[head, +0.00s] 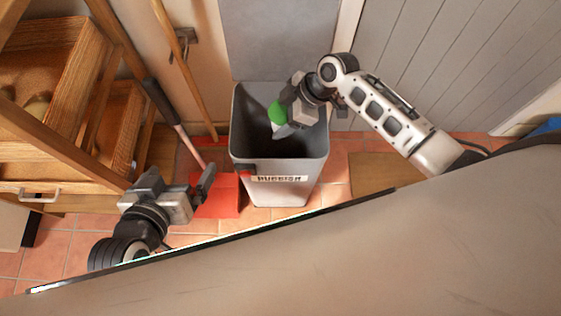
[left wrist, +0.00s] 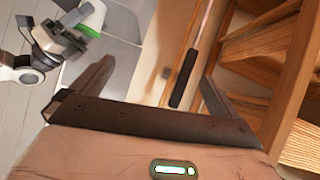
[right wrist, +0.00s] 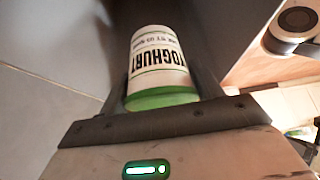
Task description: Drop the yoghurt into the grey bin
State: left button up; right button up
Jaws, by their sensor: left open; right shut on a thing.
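The yoghurt (head: 277,113) is a white tub with a green end and black lettering. My right gripper (head: 284,121) is shut on it, and in the head view both lie over the opening of the grey bin (head: 240,137). Their exact height against the rim is hard to tell. In the right wrist view the yoghurt (right wrist: 158,62) sits between the fingers, green end nearest the palm. The left wrist view also shows the yoghurt (left wrist: 90,26) at top left. My left gripper (head: 182,172) is open and empty, left of the bin.
A wooden drawer unit (head: 60,70) stands at the left with open drawers. A red dustpan (head: 215,197) lies left of the bin on the tiled floor. Long wooden handles (head: 185,70) lean on the wall. A grey panelled door (head: 440,60) is behind my right arm.

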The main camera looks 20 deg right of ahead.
jog(key=o, duration=1.1)
jog(key=shift+o, duration=0.2)
jog(key=shift+r, duration=0.1)
pick_arm(q)
notch_tip(320, 180, up, 7)
jog(key=a+t+p, duration=0.1)
jog(key=p, duration=0.3)
jog(key=shift+s+a+t+y, duration=0.3)
jog(key=shift+s+a, duration=0.05)
pick_arm(e)
jog(key=v, duration=1.5)
jog(key=shift+r, duration=0.4)
pick_arm(q)
jog(key=shift+d, duration=0.1)
pick_arm(e)
jog(key=shift+s+d, duration=0.1)
